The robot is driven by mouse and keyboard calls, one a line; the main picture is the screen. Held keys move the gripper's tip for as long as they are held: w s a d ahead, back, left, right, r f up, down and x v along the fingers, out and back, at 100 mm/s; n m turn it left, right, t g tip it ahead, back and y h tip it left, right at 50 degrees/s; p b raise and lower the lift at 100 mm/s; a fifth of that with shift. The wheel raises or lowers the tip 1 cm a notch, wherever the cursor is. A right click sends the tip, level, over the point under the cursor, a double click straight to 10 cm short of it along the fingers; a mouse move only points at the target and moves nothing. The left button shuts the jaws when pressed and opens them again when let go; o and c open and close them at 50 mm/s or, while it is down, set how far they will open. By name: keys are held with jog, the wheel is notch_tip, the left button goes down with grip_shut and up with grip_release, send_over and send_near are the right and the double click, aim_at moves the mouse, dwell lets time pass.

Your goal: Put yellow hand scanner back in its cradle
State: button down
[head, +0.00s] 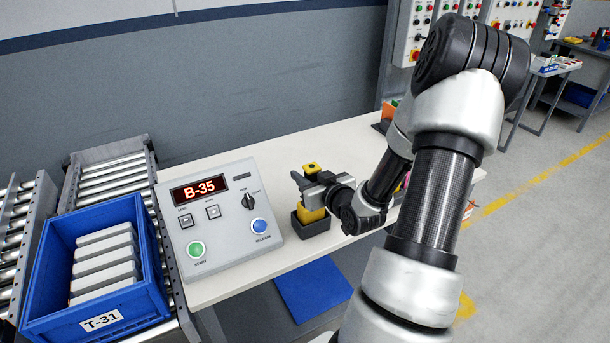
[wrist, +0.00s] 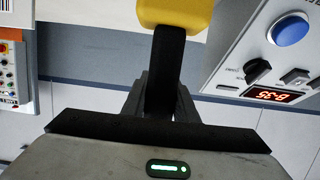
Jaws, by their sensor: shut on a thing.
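The yellow hand scanner shows at the lower side of my gripper in the head view (head: 311,214), and its yellow end (wrist: 176,13) is at the top edge of the upside-down wrist view. Its black handle (wrist: 167,65) stands between the fingers. My gripper (head: 318,190) is shut on this handle. The dark cradle (head: 312,227) is on the white bench, right of the control box. The yellow part is at the cradle's opening; I cannot tell whether it is fully seated. The gripper hides part of the scanner.
The grey control box (head: 222,215) with a red B-35 display stands close left of the cradle. A blue bin (head: 95,270) with grey blocks sits on rollers at the left. The white bench (head: 240,285) is clear in front; my arm covers its right part.

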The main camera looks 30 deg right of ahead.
jog(key=shift+f+b, duration=1.1)
jog(key=shift+f, duration=0.2)
jog(key=c, duration=0.9)
grip_release()
jog(key=shift+r, duration=0.15)
notch_tip(320, 180, up, 8)
jog(key=p, duration=0.5)
